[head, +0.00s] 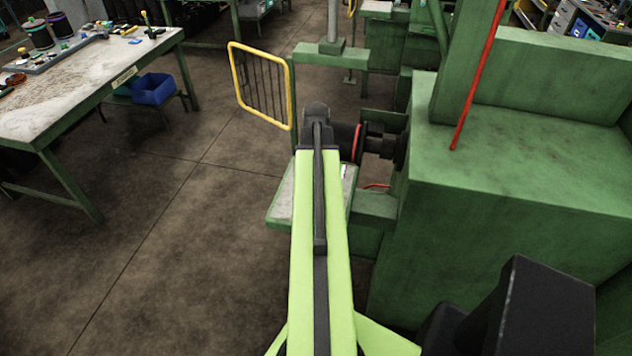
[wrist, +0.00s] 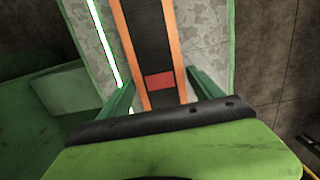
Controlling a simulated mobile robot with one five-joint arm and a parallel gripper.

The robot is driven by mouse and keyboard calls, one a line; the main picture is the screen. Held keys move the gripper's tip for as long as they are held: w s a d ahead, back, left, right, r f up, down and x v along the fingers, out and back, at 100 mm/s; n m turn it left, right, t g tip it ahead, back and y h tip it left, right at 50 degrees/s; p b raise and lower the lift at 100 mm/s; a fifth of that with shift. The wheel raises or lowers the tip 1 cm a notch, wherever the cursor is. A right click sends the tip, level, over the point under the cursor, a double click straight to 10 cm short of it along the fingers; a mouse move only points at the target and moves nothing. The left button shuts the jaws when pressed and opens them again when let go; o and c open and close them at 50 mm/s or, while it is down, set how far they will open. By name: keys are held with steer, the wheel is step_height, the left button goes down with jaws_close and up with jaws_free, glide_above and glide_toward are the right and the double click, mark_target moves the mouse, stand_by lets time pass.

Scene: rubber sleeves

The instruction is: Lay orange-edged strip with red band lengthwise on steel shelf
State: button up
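The strip (wrist: 146,40) has a black middle, orange edges and a red band (wrist: 160,80) across it. In the wrist view it runs from the top edge down between my fingers, over the mottled grey steel shelf (wrist: 205,35), roughly along its length. It appears to lie flat there; contact with the shelf is hard to judge. My gripper (wrist: 160,77) has its two green fingers apart, one on each side of the strip near the red band, with narrow gaps showing. The strip's near end is hidden behind my wrist. In the head view my arm hides the strip and covers part of the shelf (head: 283,198).
A large green machine (head: 510,180) stands right of the shelf, with a dark spindle (head: 383,145) beside my arm. A yellow-framed guard (head: 262,85) stands beyond the shelf. A cluttered workbench (head: 80,95) is at the left. The floor between is clear.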

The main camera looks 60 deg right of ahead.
steer(key=shift+o, duration=1)
steer(key=shift+r, duration=0.1)
step_height(320, 180, up, 17)
steer(key=d+p, duration=0.1)
steer(key=p, duration=1.6)
steer(key=shift+w, duration=0.25)
steer(key=shift+d, duration=0.1)
